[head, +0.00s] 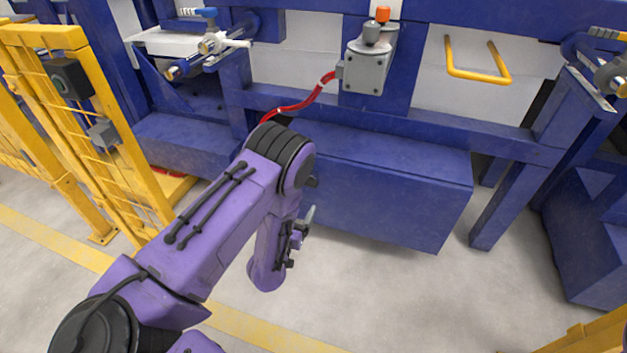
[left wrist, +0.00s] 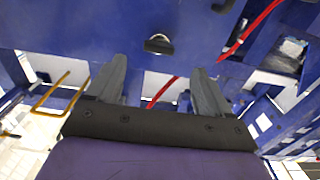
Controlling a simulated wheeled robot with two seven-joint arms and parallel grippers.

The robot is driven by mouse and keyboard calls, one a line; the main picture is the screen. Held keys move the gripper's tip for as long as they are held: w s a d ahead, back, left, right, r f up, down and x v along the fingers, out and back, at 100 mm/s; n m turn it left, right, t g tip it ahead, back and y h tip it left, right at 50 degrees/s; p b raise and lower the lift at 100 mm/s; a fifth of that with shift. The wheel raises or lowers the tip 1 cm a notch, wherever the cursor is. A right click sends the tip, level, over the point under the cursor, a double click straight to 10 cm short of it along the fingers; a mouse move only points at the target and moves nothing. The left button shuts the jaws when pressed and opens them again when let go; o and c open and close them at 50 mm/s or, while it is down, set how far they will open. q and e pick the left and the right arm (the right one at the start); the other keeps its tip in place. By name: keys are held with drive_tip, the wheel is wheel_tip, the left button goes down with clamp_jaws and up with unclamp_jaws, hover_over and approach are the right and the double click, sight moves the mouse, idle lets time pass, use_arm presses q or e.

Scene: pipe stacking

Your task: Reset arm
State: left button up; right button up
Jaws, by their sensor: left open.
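My left arm is purple with black joints and comes in from the lower left of the head view. It bends at a black joint and its front part hangs down before a blue machine frame (head: 390,185). My left gripper (head: 306,222) is mostly hidden behind the arm there; only a grey tip shows. In the left wrist view the left gripper (left wrist: 158,85) has two grey fingers standing wide apart with nothing between them. The blue frame and a red cable (left wrist: 248,32) show beyond the fingers. My right arm and gripper are not in view.
A yellow fence (head: 100,130) stands at the left. A grey box (head: 368,65) with an orange-topped knob, a red cable (head: 300,103) and a yellow handle (head: 478,75) are on the blue frame. Bare grey floor (head: 390,290) lies at the lower middle.

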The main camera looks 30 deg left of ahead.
use_arm(q)
drive_tip(key=s+d+f+n+g, duration=0.2)
drive_tip(key=s+f+g, duration=0.5)
drive_tip(key=s+f, duration=0.45)
drive_tip(key=s+d+f+n+g+h, duration=0.15)
drive_tip(key=s+g, duration=0.55)
drive_tip(key=s, duration=1)
wheel_tip(320, 180, up, 32)
drive_tip(key=p, duration=3.3)
drive_tip(key=shift+d, duration=0.45)
drive_tip(key=shift+s+n+y, duration=0.1)
drive_tip(key=shift+n+y, duration=0.15)
